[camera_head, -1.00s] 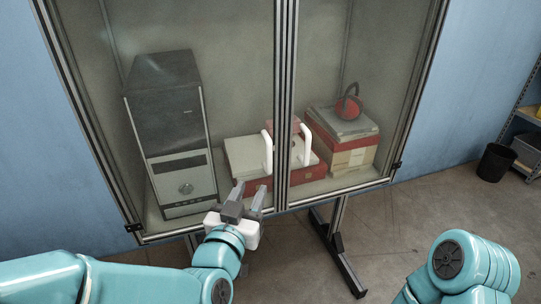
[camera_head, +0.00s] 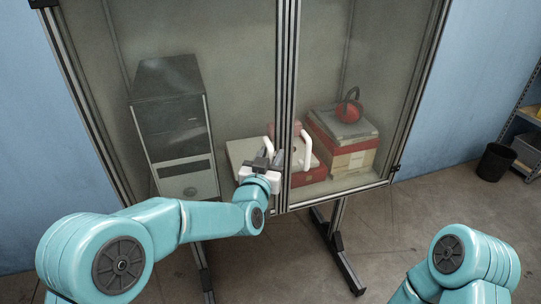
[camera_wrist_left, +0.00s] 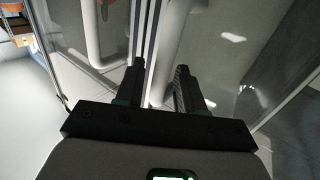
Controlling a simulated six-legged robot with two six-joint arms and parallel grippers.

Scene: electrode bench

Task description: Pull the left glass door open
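The left glass door (camera_head: 225,75) of the metal-framed cabinet looks closed. Its white bar handle (camera_head: 268,143) stands near the middle posts. My left gripper (camera_head: 270,160) is at the lower part of this handle, which partly hides behind it. In the left wrist view the two dark fingers (camera_wrist_left: 160,78) are apart, and the white handle (camera_wrist_left: 172,50) shows between them, with a gap visible; I cannot tell if either finger touches it. The right door's handle (camera_head: 307,148) is just to the right. My right gripper is out of the head view; only its arm shows at lower right.
Behind the glass are a black computer tower (camera_head: 172,120), a red-and-white box, and stacked boxes with red earmuffs (camera_head: 348,110). The right glass door (camera_head: 380,60) is closed. A black bin (camera_head: 495,162) and shelf stand far right. The floor before the cabinet is clear.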

